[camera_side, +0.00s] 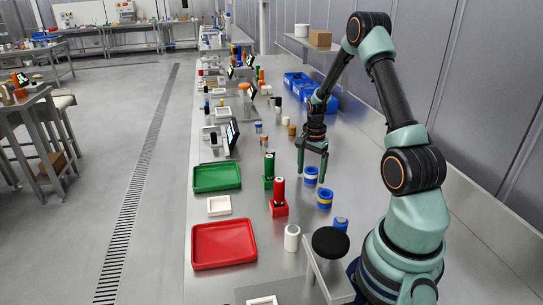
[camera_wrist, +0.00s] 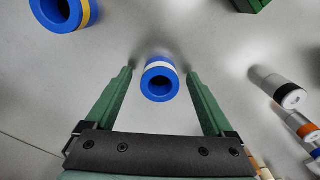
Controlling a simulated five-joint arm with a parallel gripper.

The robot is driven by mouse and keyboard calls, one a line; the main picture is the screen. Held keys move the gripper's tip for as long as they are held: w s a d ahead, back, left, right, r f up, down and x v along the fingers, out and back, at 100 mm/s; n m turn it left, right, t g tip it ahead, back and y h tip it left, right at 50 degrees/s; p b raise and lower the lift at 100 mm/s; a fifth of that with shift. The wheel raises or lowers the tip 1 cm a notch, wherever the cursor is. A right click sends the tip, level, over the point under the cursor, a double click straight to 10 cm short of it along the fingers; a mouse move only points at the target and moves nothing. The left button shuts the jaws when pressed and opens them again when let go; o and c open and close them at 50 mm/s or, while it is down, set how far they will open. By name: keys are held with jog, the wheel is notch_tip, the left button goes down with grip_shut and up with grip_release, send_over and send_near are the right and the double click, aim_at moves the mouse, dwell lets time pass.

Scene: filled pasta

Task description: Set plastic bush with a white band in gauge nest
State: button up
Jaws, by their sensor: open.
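The blue plastic bush with a white band (camera_wrist: 160,80) lies between my two fingers in the wrist view, with bare surface showing on both sides of it. In the side view the bush (camera_side: 311,172) stands upright on the grey bench. My gripper (camera_wrist: 159,72) is open and empty, pointing down over the bush; in the side view my gripper (camera_side: 311,178) has a fingertip on either side of it. The gauge nest cannot be told for certain; a small white square frame (camera_side: 219,205) lies on the bench to the left.
A blue bush with a yellow band (camera_side: 324,198) stands nearby, also in the wrist view (camera_wrist: 66,12). Red block and cylinder (camera_side: 279,198), green block and cylinder (camera_side: 268,172), red tray (camera_side: 224,244), green tray (camera_side: 217,178) and white cylinder (camera_side: 291,238) occupy the bench.

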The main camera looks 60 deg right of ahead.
notch_tip(320, 180, up, 12)
jog(key=w+a+r+n+t, duration=0.1)
jog(key=w+a+r+n, duration=0.2)
jog(key=a+r+n, duration=0.45)
jog(key=s+a+r+n+t, duration=0.2)
jog(key=a+n, duration=0.4)
jog(key=a, duration=0.4)
jog(key=s+a+r+n+t, duration=0.2)
jog(key=a+n, duration=0.3)
jog(key=a, duration=0.6)
jog(key=shift+s+a+r+n, duration=0.3)
jog(key=shift+s+r+n, duration=0.05)
jog(key=shift+s, duration=0.25)
jog(key=shift+o, duration=0.4)
jog(key=shift+s+a+n+t, duration=0.2)
jog(key=shift+a+n+t, duration=0.1)
jog(key=shift+d, duration=0.15)
